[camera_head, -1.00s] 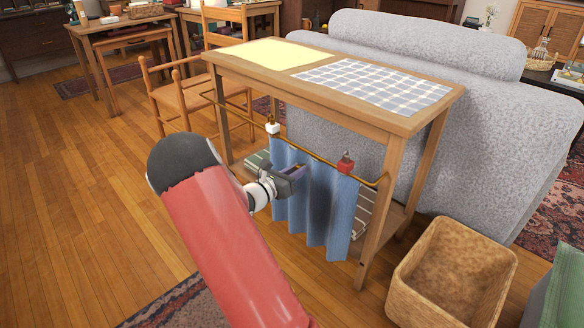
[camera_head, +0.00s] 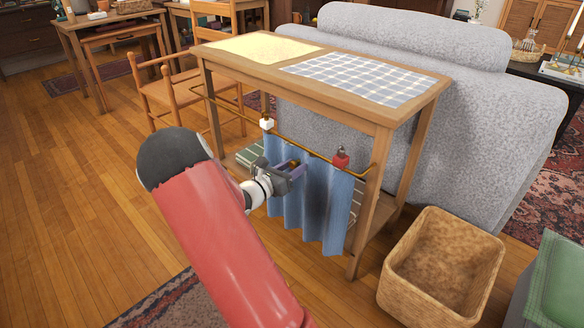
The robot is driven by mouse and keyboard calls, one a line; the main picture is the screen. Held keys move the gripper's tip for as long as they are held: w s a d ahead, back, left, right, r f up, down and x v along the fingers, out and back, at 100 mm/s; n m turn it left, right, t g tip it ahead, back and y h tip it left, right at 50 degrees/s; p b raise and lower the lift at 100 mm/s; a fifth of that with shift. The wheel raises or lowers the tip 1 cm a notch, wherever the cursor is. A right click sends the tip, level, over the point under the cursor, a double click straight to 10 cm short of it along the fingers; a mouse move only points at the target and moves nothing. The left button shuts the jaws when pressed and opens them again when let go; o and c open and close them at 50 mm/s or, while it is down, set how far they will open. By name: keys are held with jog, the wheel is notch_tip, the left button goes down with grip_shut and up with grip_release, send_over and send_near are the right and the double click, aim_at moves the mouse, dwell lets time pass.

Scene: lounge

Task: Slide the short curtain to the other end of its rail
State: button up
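The short blue curtain (camera_head: 318,205) hangs in folds from a thin brass rail (camera_head: 300,143) along the near side of a wooden table (camera_head: 330,96). It covers the middle and right part of the rail. My gripper (camera_head: 293,166) is at the curtain's upper left, in front of the cloth and just below the rail. Its fingers are small here, and I cannot tell whether they grip anything.
A wicker basket (camera_head: 395,283) stands on the floor right of the table, with a green-topped box (camera_head: 558,282) beyond it. A grey sofa (camera_head: 480,130) stands behind the table. A wooden chair (camera_head: 165,90) is at its left. The rail's left part is bare.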

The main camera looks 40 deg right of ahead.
jog(key=a, duration=0.7)
jog(key=shift+s+a, duration=0.3)
jog(key=shift+a, duration=0.1)
